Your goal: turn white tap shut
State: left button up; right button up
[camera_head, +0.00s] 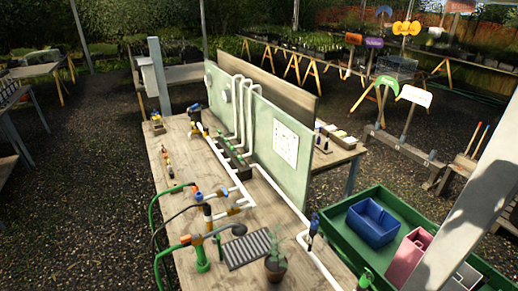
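Several taps stand along the left and near side of the wooden workbench (165,183), joined to white pipes (265,178) that run along it. One tap (196,190) has an orange part on a green hose. Another tap (208,214) has a brassy body beside a pale fitting (237,209). A nearer one (202,254) has a green body with an orange part on top. I cannot tell which is the white tap; the handles are too small to read. Neither of my grippers is in view.
A pale green panel (285,120) with a white sheet stands along the bench. A dark grate (248,250) and a potted plant (275,268) sit near the front. A green tray (340,228) at right holds a blue bin (374,222) and pink container (408,258). A grey beam crosses the right.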

aim_at(241, 202)
jog(key=i+j+z, duration=0.2)
jog(key=i+j, duration=0.15)
jog(key=i+j+z, duration=0.2)
jog(key=j, duration=0.45)
jog(key=i+j+z, duration=0.2)
jog(key=i+j, duration=0.15)
jog(key=j, duration=0.2)
jog(key=i+j+z, duration=0.15)
jog(key=j, duration=0.45)
jog(key=i+j+z, duration=0.2)
jog(key=j, duration=0.45)
jog(key=i+j+z, duration=0.2)
jog(key=j, duration=0.45)
jog(key=i+j+z, duration=0.2)
jog(key=j, duration=0.45)
jog(key=k+j+z, duration=0.2)
jog(key=j, duration=0.5)
jog(key=i+l, duration=0.3)
jog(key=i, duration=0.25)
